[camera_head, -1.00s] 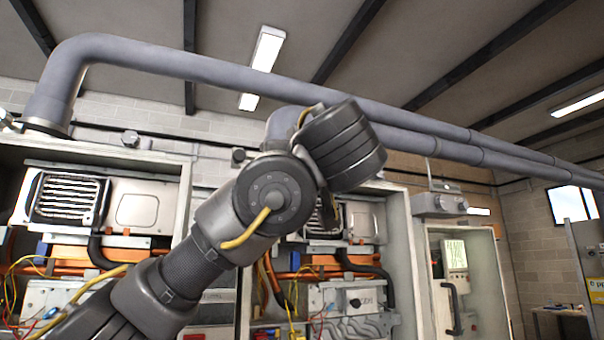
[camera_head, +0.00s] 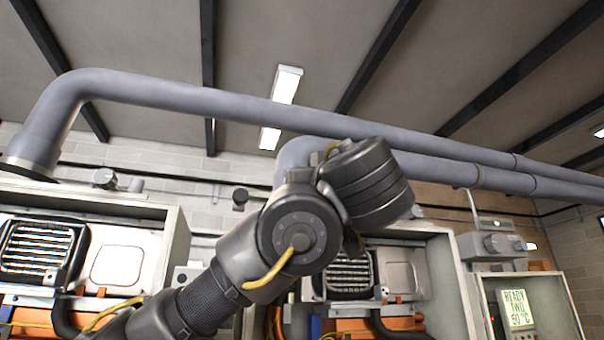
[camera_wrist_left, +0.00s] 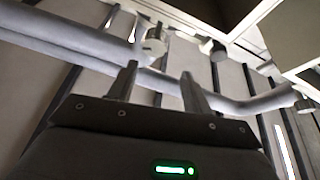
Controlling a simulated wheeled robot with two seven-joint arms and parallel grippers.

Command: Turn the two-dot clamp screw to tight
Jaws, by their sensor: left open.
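I cannot pick out a two-dot clamp screw in either view; no dot marks are legible. Two small round fittings, one on the left (camera_head: 105,178) and one near the middle (camera_head: 240,198), sit on the wall below the big grey pipe (camera_head: 250,108). In the left wrist view, my left gripper (camera_wrist_left: 158,74) is open and empty, its two fingers apart and pointing up toward grey pipes. A pale round fitting (camera_wrist_left: 154,43) shows beyond the fingertips, and a darker one (camera_wrist_left: 218,50) is to its right. In the head view my left arm hides part of the middle cabinet; its gripper cannot be made out there.
Open heater cabinets stand at left (camera_head: 170,235) and middle (camera_head: 455,280), with pipes and wires inside. A smaller cabinet at right has a lit display (camera_head: 517,308) reading "READY TWO" and a temperature. A grey box (camera_head: 492,246) sits above it.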

